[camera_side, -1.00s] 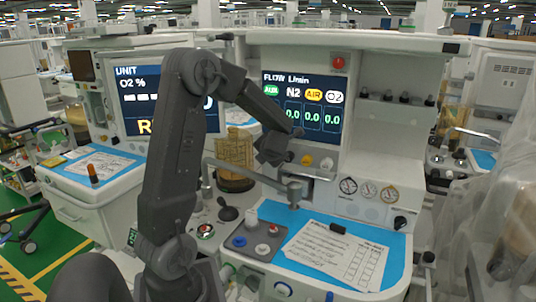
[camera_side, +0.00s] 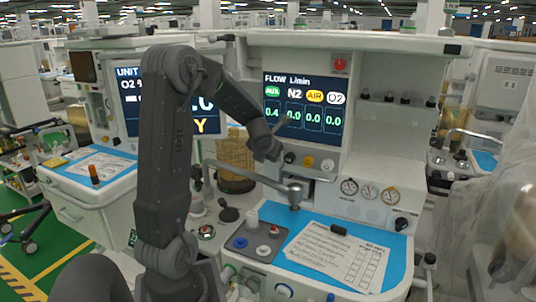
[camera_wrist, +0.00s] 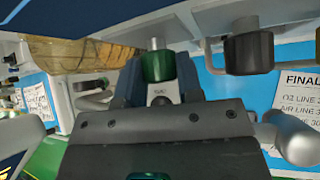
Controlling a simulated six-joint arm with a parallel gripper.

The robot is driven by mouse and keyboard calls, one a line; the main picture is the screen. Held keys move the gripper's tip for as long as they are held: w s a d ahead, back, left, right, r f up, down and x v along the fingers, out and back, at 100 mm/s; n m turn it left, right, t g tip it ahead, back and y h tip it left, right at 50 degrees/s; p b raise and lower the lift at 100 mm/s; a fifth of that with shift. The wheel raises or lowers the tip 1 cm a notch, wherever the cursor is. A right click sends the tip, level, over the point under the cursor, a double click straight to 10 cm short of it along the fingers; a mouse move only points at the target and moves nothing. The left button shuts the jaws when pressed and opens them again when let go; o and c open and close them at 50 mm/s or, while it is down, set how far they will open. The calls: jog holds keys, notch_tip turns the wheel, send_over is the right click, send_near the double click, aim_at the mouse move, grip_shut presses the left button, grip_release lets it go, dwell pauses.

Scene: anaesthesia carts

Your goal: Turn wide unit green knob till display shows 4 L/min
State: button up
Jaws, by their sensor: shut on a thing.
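The wide unit's flow display (camera_side: 305,107) reads FLOW L/min. Its green AUX column shows 0.4; N2, AIR and O2 show 0.0. My gripper (camera_side: 268,151) is at the knob row under the display's left end and hides the green knob in the side view. In the wrist view the green knob (camera_wrist: 157,66) sits between the two dark fingers of my gripper (camera_wrist: 160,84), which is shut on it. The fingertips are partly hidden by the gripper body.
A black knob (camera_side: 289,158), a yellow knob (camera_side: 307,161) and a white knob (camera_side: 327,164) sit close to the right of my gripper. A paper sheet (camera_side: 345,256) lies on the blue worktop.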

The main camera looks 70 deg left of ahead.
dwell(0.3)
jog(key=o, duration=0.9)
jog(key=v, duration=1.4)
jog(key=shift+w, duration=0.1)
